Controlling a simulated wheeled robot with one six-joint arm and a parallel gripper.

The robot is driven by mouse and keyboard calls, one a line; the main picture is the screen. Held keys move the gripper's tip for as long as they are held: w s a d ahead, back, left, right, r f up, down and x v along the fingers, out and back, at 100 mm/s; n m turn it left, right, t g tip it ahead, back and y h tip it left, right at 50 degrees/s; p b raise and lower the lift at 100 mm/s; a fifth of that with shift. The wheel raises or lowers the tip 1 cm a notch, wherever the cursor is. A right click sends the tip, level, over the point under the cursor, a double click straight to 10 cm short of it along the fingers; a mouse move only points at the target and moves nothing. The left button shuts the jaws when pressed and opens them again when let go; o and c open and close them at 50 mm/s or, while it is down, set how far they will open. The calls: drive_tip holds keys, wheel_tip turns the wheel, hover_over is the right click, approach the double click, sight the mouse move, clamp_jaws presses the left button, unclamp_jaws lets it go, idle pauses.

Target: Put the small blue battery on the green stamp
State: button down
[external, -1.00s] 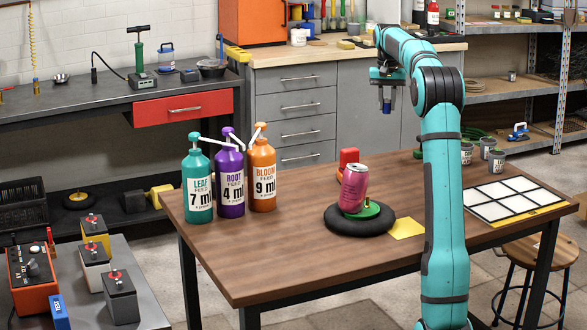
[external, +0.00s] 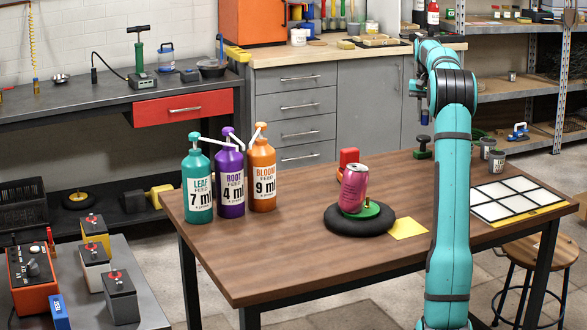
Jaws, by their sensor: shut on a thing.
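My gripper (external: 419,90) points down over the far right part of the brown table in the external view, partly covered by my arm. It is shut on the small blue battery (external: 424,117), which hangs upright below it. A dark green stamp (external: 423,147) with a rounded handle stands on the table near the far edge. The battery shows just above the stamp's handle in the picture, with a small gap. I cannot tell from this one view whether it is exactly over it.
A pink can (external: 354,188) stands tilted on a green disc on a black ring (external: 346,221). A yellow note (external: 407,228), a red block (external: 348,158), three pump bottles (external: 231,178), grey cups (external: 496,161) and a white grid panel (external: 519,199) share the table (external: 291,250).

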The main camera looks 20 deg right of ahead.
sight(424, 124)
drive_tip(key=shift+f, duration=1.85)
drive_tip(key=c, duration=1.2)
unclamp_jaws()
drive_tip(key=shift+f, duration=0.15)
wheel_tip(424, 124, up, 12)
drive_tip(key=shift+f, duration=0.1)
drive_tip(key=shift+r, duration=0.25)
